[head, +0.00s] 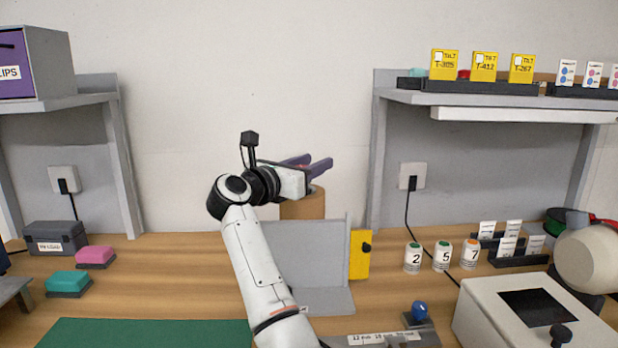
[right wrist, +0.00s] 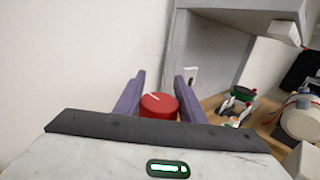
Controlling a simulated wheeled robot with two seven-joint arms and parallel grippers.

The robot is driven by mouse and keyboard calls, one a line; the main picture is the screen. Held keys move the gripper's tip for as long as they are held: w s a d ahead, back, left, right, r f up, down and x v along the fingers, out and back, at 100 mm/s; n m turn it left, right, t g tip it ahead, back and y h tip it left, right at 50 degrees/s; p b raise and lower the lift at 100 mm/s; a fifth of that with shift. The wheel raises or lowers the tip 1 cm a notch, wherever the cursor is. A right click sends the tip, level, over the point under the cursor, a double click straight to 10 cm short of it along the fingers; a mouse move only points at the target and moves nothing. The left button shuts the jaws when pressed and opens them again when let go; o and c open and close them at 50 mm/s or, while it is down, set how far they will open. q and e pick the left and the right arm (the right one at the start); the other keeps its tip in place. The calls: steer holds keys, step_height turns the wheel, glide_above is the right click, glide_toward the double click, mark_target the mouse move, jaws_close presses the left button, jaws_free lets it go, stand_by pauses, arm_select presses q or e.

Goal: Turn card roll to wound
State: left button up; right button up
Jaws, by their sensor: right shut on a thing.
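The brown card roll (head: 303,205) stands upright behind a grey panel on the bench in the head view; the panel hides its lower part. My right gripper (head: 318,162) is at the top of the roll, its purple fingers pointing right. In the right wrist view a round red knob (right wrist: 159,106) with a white line on its top sits between the fingers of my right gripper (right wrist: 160,82), which is shut on it. My left gripper is not in view.
A grey panel (head: 304,250) with a yellow block (head: 359,254) stands in front of the roll. Numbered pots (head: 442,256) stand to the right, a green mat (head: 145,334) lies front left. Shelf units (head: 378,150) flank the bare wall.

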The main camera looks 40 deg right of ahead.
steer(key=shift+s+m+g+h+b, duration=0.15)
steer(key=shift+m+g+h+b, duration=0.2)
steer(key=shift+m+g, duration=0.4)
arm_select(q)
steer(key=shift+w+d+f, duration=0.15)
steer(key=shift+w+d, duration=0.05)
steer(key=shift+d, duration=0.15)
arm_select(e)
steer(key=shift+g, duration=0.25)
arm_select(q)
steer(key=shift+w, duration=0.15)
arm_select(e)
steer(key=shift+s+d, duration=0.1)
steer(key=o, duration=1)
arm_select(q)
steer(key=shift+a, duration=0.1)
arm_select(e)
steer(key=shift+o, duration=0.2)
